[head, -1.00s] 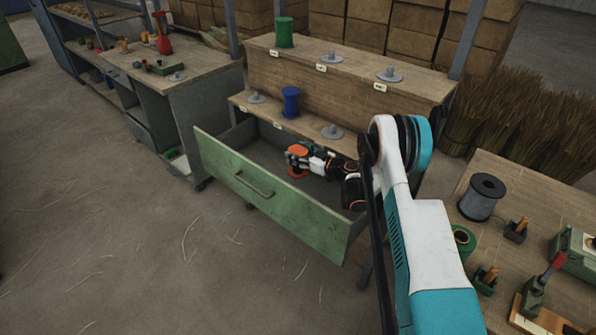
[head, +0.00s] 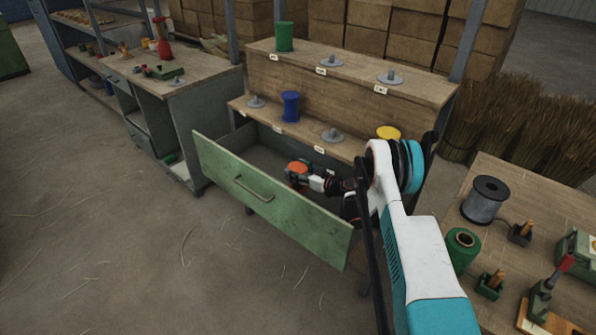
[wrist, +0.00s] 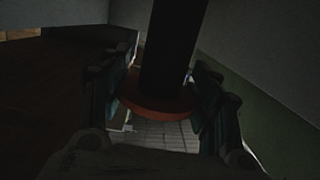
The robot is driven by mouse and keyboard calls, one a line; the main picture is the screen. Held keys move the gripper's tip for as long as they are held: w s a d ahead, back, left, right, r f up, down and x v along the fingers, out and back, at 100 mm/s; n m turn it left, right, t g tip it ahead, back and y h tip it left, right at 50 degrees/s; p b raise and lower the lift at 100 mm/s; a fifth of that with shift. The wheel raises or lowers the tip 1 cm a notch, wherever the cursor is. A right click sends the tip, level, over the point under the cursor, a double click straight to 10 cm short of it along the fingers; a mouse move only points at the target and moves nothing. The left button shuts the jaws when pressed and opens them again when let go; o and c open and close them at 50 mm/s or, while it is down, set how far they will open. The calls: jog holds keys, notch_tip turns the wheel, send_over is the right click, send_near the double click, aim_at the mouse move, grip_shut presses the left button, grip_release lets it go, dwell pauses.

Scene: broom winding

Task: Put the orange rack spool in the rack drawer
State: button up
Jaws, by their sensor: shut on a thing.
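The orange rack spool (head: 297,167) is inside the open green rack drawer (head: 270,212), near its front panel, in the head view. My gripper (head: 303,174) is shut on it. In the wrist view the spool's orange flange (wrist: 160,106) and dark middle (wrist: 174,45) show between my two fingers (wrist: 158,95).
The rack (head: 350,82) behind the drawer holds a green spool (head: 284,36), a blue spool (head: 290,105) and a yellow one (head: 388,132), with several empty pegs. A workbench (head: 545,212) with a grey spool (head: 485,199) and a green spool (head: 461,250) stands at right.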

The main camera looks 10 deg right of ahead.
jog(key=shift+f, duration=0.35)
jog(key=o, duration=1)
jog(key=shift+s+f, duration=0.1)
jog(key=shift+r, duration=0.4)
jog(key=shift+r+p+v, duration=0.15)
jog(key=shift+p+v, duration=0.7)
jog(key=shift+v, duration=2.1)
jog(key=shift+r+p+v, duration=0.15)
jog(key=shift+p+v, duration=0.7)
jog(key=shift+v, duration=2.15)
